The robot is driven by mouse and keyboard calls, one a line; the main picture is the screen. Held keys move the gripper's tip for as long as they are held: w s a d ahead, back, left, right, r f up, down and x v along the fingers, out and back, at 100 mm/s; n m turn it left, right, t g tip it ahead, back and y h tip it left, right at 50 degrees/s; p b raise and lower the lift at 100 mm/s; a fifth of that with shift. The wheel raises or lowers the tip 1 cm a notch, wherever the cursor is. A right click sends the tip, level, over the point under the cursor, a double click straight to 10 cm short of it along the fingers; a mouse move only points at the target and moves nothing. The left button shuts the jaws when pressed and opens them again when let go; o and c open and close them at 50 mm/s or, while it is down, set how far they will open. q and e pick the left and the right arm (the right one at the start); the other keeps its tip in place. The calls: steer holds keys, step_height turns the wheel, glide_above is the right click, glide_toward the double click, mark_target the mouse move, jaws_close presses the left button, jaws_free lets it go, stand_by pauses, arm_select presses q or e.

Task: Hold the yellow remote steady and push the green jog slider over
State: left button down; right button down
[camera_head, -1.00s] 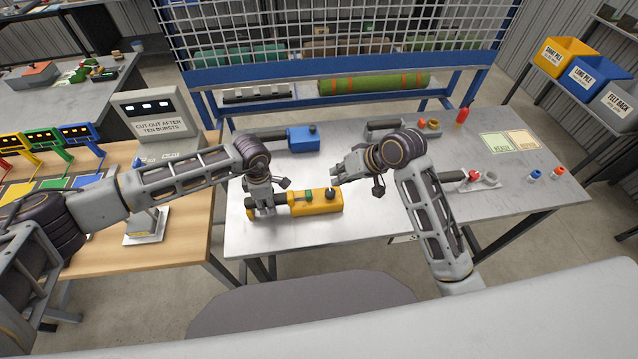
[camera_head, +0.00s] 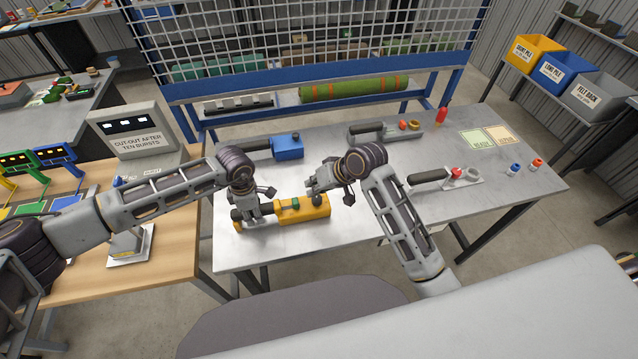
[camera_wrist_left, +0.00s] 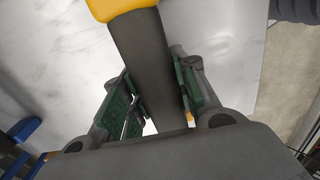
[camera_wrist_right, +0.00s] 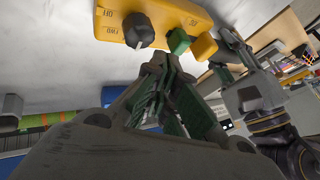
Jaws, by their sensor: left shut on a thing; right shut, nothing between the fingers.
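The yellow remote (camera_head: 300,215) lies on the grey table, with a black knob (camera_head: 316,200) and a green slider (camera_head: 295,203) on top. My left gripper (camera_head: 250,214) is shut on the remote's dark handle; the left wrist view shows the handle (camera_wrist_left: 145,55) between the fingers. My right gripper (camera_head: 312,188) is shut and empty above the remote's knob end. In the right wrist view its fingertips (camera_wrist_right: 163,62) are close beside the green slider (camera_wrist_right: 178,41), on the knob's side. I cannot tell whether they touch it.
A blue remote (camera_head: 287,147) lies behind on the table (camera_head: 400,217). A grey unit (camera_head: 385,132) and another with a red knob (camera_head: 445,177) stand to the right. Small blue and red rings (camera_head: 515,168) lie at the right edge. The table's front right is clear.

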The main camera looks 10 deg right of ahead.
arm_select(q)
steer(key=shift+s+f, duration=0.1)
steer(key=shift+f, duration=0.05)
arm_select(e)
steer(key=shift+x, duration=2.35)
steer(key=shift+a, duration=1.5)
steer(key=shift+r, duration=0.15)
steer(key=v, duration=1)
